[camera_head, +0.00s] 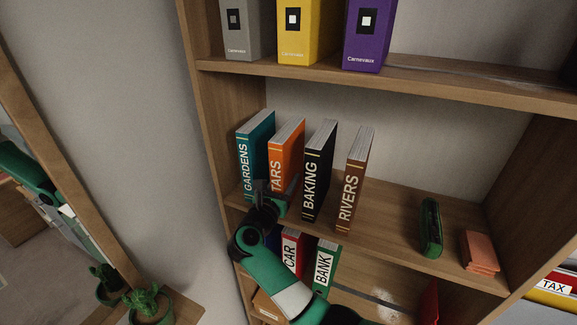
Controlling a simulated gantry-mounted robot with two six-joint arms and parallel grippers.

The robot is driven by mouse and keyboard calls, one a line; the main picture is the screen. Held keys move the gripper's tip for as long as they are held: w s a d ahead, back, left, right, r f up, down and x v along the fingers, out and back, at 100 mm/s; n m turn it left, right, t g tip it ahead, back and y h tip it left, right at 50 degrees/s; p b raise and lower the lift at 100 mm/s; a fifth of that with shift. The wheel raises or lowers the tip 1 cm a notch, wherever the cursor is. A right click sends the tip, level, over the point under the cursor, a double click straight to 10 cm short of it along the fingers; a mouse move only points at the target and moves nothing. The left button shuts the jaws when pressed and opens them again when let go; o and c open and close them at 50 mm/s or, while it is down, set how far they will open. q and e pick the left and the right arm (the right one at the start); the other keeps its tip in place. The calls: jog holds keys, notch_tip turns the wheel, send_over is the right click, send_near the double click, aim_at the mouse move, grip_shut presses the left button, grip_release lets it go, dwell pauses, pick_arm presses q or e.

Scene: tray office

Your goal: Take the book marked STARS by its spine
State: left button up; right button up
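The orange book marked STARS (289,141) stands upright on the middle shelf, between the teal GARDENS book (255,138) and the black BAKING book (319,160). My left gripper is not in view directly.
A brown RIVERS book (356,176) stands right of BAKING. A green object (431,228) and orange blocks (479,251) lie farther right on the shelf. Binders (307,32) stand above; CAR (290,248) and BANK (325,268) books stand below. A wood-framed mirror and potted cacti (149,303) are left.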

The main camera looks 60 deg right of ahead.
grip_shut()
jog(key=shift+r, duration=0.1)
dwell(0.9)
